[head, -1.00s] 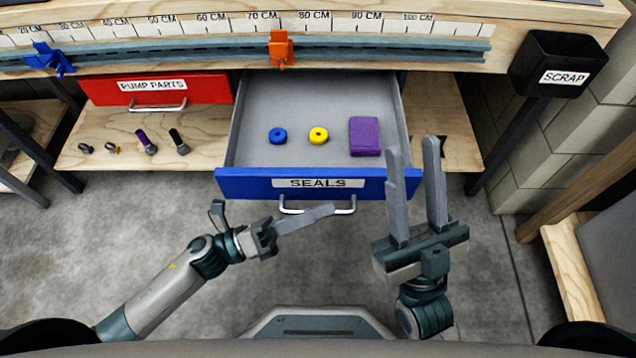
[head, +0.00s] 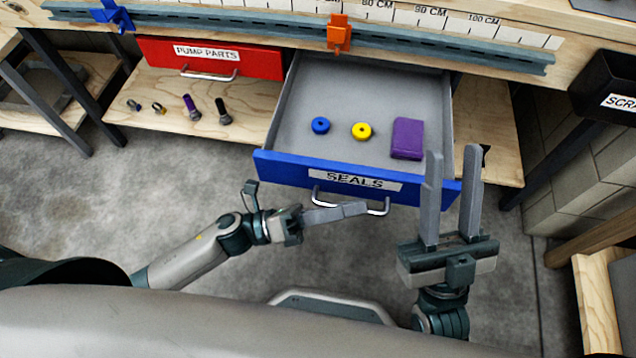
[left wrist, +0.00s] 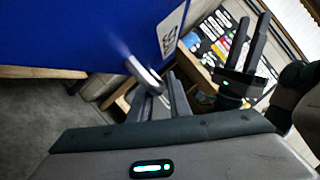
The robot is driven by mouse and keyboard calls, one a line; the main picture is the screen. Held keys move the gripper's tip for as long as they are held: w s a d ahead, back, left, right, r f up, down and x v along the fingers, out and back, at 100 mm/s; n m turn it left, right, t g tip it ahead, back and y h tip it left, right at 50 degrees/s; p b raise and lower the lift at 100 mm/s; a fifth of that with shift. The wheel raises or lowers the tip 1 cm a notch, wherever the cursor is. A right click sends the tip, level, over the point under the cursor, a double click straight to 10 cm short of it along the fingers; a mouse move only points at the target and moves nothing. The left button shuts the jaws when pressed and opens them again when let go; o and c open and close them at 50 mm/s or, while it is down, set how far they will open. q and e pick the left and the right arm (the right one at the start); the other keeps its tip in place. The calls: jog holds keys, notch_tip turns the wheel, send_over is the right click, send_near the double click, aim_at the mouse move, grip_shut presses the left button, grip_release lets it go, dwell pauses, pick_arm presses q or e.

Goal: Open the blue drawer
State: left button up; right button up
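The blue drawer (head: 285,168), labelled SEALS, stands pulled well out from under the bench, its grey inside showing. Its silver bar handle (head: 325,202) is on the front and also shows in the left wrist view (left wrist: 143,76). My left gripper (head: 350,210) is at the handle, its fingers overlapping the bar in the head view. The fingers lie nearly in line there, so I cannot tell whether they grip the bar. My right gripper (head: 453,165) is open and empty, fingers pointing up, just in front of the drawer's right end.
In the drawer lie a blue ring (head: 320,125), a yellow ring (head: 361,131) and a purple block (head: 407,139). A shut red drawer (head: 260,62) is to its left. A shelf (head: 165,100) holds small parts. A black scrap bin (head: 605,80) hangs at right.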

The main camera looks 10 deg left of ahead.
pick_arm(q)
jog(key=v, duration=1.7)
jog(key=shift+a+f, duration=0.15)
jog(key=shift+s, duration=0.1)
